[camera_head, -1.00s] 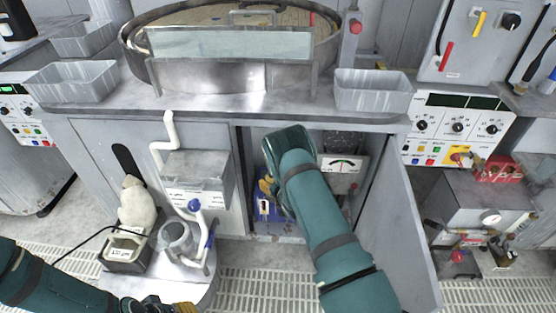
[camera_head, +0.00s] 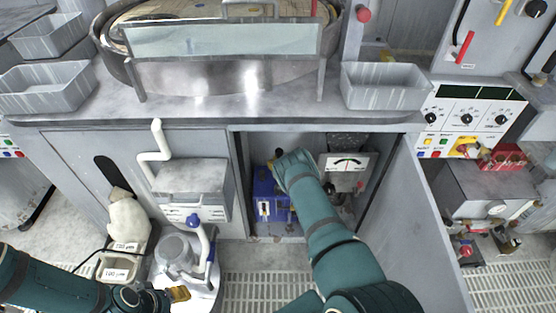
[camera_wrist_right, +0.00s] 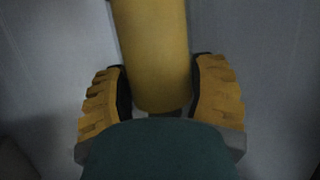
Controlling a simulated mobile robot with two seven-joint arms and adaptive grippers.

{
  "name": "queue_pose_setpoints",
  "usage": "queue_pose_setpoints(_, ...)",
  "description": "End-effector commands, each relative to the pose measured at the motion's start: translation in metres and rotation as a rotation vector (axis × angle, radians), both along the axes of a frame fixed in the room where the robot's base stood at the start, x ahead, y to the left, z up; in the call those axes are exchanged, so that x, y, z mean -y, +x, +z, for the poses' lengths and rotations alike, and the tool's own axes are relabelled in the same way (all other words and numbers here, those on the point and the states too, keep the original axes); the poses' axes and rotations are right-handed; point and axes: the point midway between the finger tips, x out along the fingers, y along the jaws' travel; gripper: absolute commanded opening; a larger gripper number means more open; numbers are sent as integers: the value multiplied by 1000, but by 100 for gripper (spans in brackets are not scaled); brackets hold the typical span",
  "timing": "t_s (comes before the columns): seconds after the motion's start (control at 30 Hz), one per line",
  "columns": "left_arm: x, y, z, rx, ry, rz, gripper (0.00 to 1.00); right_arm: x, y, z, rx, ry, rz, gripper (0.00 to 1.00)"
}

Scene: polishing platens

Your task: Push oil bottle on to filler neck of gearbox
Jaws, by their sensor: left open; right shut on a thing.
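A yellow cylinder, which I take to be the oil bottle (camera_wrist_right: 152,45), fills the middle of the right wrist view. My right gripper (camera_wrist_right: 160,90) is shut on it, one ridged yellow finger on each side. In the head view my right arm reaches into the open cabinet, and its wrist hides most of the gripper and bottle. The blue gearbox (camera_head: 266,192) stands on the cabinet floor, partly behind my right wrist. The filler neck and the bottle's far end cannot be made out. My left gripper (camera_head: 172,296) is open and empty at the lower left.
The cabinet's open door (camera_head: 425,225) stands right of my right arm. A gauge box (camera_head: 347,163) is inside, to the right. A round stand (camera_head: 190,285) with a grey jug (camera_head: 174,250) is near my left gripper. The worktop (camera_head: 240,108) overhangs the cabinet.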

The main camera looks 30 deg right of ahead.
Motion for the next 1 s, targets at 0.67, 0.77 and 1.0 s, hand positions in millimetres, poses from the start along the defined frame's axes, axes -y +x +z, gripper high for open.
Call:
queue_pose_setpoints(0.67,-1,5,-31,13,3,3,46,0,-2,-27,5,0,-1,18)
queue_pose_setpoints(0.77,-1,7,-36,16,3,3,46,0,-2,-35,4,0,0,18)
queue_pose_setpoints(1.0,-1,8,-43,20,4,5,46,0,-2,-52,5,-1,0,18)
